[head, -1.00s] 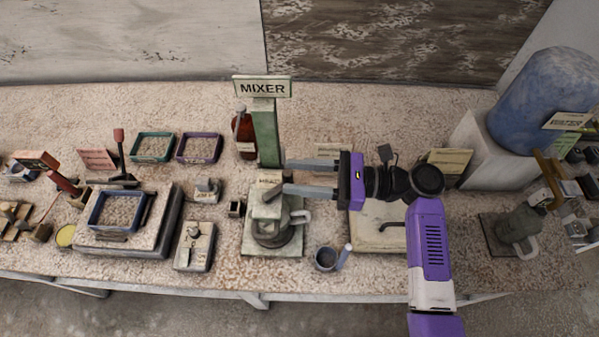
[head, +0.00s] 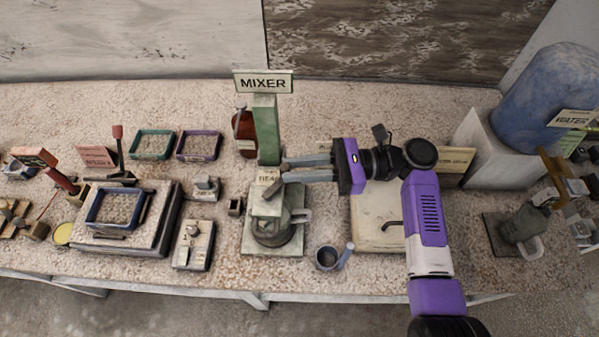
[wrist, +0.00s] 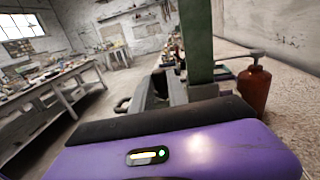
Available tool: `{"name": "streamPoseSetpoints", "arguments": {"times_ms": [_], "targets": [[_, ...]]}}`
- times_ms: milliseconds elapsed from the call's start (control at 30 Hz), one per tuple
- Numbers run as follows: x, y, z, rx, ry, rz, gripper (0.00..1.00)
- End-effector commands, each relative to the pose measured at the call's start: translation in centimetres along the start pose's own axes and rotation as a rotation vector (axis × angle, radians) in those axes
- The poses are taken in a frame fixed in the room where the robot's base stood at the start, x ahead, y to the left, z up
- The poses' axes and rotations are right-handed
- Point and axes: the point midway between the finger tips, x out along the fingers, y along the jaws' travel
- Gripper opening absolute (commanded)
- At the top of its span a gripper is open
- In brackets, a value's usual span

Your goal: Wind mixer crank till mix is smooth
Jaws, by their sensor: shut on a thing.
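The mixer has a green post (head: 267,130) under a MIXER sign (head: 264,82) and a pale head (head: 266,206). A dark grey jug (head: 274,232) with a pale handle stands under the head on the mixer's base (head: 253,243). My gripper (head: 279,175) reaches in from the right and is shut at the top of the head, on the crank. The fingers cover most of the crank, so its angle is hard to tell. The mix inside the jug is hidden by the head. The wrist view shows the green post (wrist: 196,40) just beyond my fingers.
A red-brown bottle (head: 244,135) stands close behind the post, left of it. A small cup (head: 327,259) sits right of the mixer. A pale box (head: 375,225) lies under my arm. A blue water tank (head: 545,100) stands far right. A framed tray (head: 116,209) is left.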

Motion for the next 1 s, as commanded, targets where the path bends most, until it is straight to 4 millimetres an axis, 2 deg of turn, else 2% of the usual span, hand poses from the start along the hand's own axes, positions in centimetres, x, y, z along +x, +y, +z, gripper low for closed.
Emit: {"name": "streamPoseSetpoints", "arguments": {"times_ms": [200,500,1000], "targets": [[0.7,-1.1,-0.2,-0.002,0.0,0.156,0.0],[1.6,-1.9,-0.2,-0.001,-0.001,0.312,0.0],[1.9,-2.0,0.0,0.0,-0.001,0.373,0.0]]}}
